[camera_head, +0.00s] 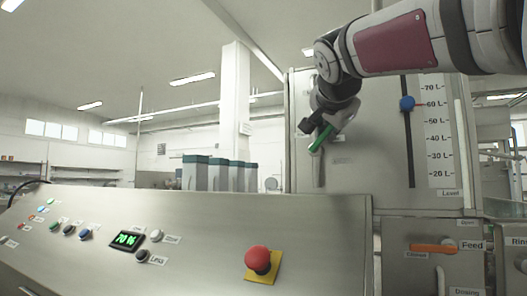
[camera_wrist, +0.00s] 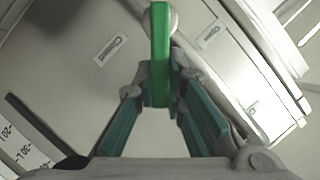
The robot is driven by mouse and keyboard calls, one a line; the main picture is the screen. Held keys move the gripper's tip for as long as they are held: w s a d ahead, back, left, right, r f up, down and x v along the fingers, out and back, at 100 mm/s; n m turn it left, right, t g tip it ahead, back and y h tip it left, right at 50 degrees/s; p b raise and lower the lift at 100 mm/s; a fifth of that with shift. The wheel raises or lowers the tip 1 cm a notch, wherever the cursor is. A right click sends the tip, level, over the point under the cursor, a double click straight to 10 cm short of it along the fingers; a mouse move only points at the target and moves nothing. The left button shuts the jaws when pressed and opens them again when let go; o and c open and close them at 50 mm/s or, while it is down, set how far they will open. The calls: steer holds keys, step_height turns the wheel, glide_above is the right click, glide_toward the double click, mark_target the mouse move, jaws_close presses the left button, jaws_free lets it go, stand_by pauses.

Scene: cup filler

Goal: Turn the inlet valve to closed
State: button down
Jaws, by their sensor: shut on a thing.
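The inlet valve's green lever handle (camera_head: 321,138) is on the upper front of the grey tank panel in the head view. It stands tilted there, its upper end leaning right. In the wrist view the green handle (camera_wrist: 160,48) runs down from a round grey pivot to between my fingertips. My gripper (camera_wrist: 160,92) is shut on the handle's free end, with one teal-padded finger on each side. In the head view my gripper (camera_head: 331,122) partly covers the handle.
A level scale with a blue float (camera_head: 407,104) near 60 L stands to the right. An orange feed handle (camera_head: 433,248) lies horizontal at lower right. The sloping console (camera_head: 200,250) bears a red mushroom button (camera_head: 258,258). Several grey-teal containers (camera_head: 195,173) stand behind it.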

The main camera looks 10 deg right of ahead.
steer(key=shift+s+d+f+m+t+y+b, duration=0.2)
steer(key=shift+f+m+t+b, duration=0.45)
steer(key=shift+m+b, duration=1.2)
steer(key=shift+s+d+f+m+t+b, duration=0.15)
steer(key=shift+d+f+m+t+b, duration=0.4)
steer(key=shift+b, duration=2.35)
steer(key=shift+s+f+m+t+y+b, duration=0.15)
steer(key=shift+f+m+t+b, duration=0.25)
steer(key=shift+f+m+b, duration=1.4)
steer(key=shift+r+n+b, duration=0.4)
steer(key=shift+r+b, duration=0.35)
steer(key=shift+r, duration=0.1)
steer(key=c, duration=1.6)
jaws_free()
steer(key=shift+r, duration=0.1)
steer(key=shift+s, duration=0.1)
